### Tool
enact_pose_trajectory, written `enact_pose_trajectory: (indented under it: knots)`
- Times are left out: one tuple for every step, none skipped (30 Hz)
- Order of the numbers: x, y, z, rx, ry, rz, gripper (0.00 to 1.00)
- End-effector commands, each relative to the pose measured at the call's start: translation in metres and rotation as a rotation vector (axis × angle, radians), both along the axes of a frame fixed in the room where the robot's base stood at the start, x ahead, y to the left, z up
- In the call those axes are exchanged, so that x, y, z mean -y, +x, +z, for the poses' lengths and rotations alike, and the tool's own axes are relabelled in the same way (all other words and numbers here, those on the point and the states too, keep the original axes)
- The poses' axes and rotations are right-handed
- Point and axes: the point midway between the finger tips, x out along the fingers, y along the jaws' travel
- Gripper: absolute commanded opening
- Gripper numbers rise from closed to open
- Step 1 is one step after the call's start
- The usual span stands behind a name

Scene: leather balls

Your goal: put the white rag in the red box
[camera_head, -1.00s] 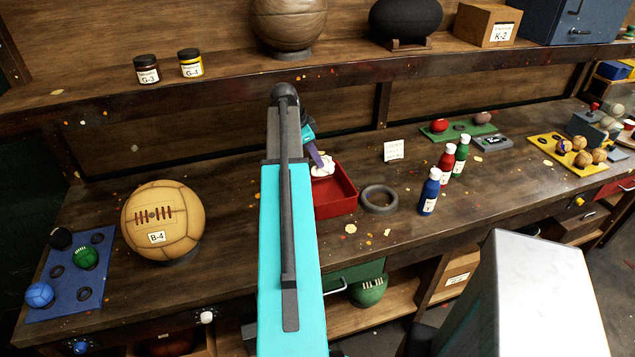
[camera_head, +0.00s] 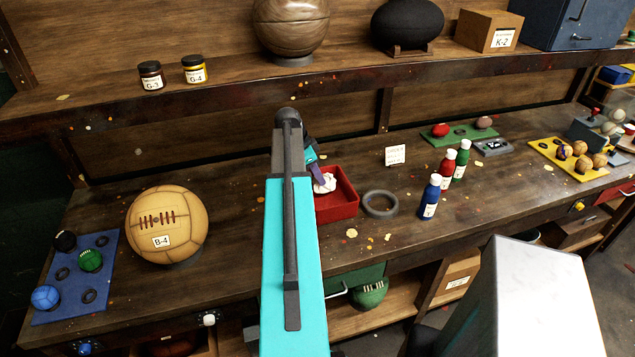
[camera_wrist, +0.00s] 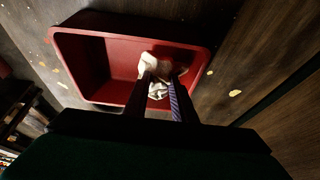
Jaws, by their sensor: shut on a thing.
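The white rag (camera_wrist: 155,67) is crumpled between the fingertips of my gripper (camera_wrist: 157,88), which is shut on it. In the wrist view the rag shows over the right part of the open red box (camera_wrist: 84,35). In the head view the rag (camera_head: 325,183) shows at the left side of the red box (camera_head: 340,207), whose left part is hidden by my arm. My gripper (camera_head: 317,174) is mostly hidden there. I cannot tell whether the rag touches the box floor. The visible inside of the box looks empty otherwise.
A dark ring (camera_head: 380,204) lies just right of the box. Blue (camera_head: 429,198), red (camera_head: 446,167) and green (camera_head: 461,160) bottles stand further right. A large tan ball (camera_head: 167,222) sits at the left. A shelf (camera_head: 215,93) runs above the bench.

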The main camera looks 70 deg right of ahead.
Motion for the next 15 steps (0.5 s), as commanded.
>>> enact_pose_trajectory:
  knots:
    - [-0.001,0.000,-0.003,-0.001,0.001,0.001,0.03]
    - [-0.001,0.000,-0.006,-0.001,0.002,0.000,0.03]
    - [-0.001,0.000,-0.009,-0.001,0.003,0.000,0.03]
    - [-0.001,0.000,-0.012,-0.002,0.002,0.000,0.03]
    - [-0.001,0.000,-0.015,-0.001,0.002,0.000,0.03]
    - [0.000,0.000,-0.018,-0.001,0.002,0.000,0.03]
    - [-0.001,0.000,-0.021,-0.001,0.002,0.000,0.03]
    - [-0.001,0.000,-0.024,-0.001,0.002,0.000,0.03]
    - [-0.001,0.000,-0.026,-0.001,0.002,0.000,0.03]
    - [-0.001,0.000,-0.028,-0.001,0.002,0.000,0.03]
    - [-0.001,0.000,-0.029,-0.001,0.001,0.001,0.03]
    - [0.000,0.000,-0.030,-0.001,0.001,0.001,0.03]
    - [0.000,0.000,-0.030,0.000,0.000,0.001,0.03]
    - [0.000,0.000,-0.031,0.000,0.000,0.001,0.03]
    - [0.000,0.001,-0.031,0.000,0.000,0.001,0.03]
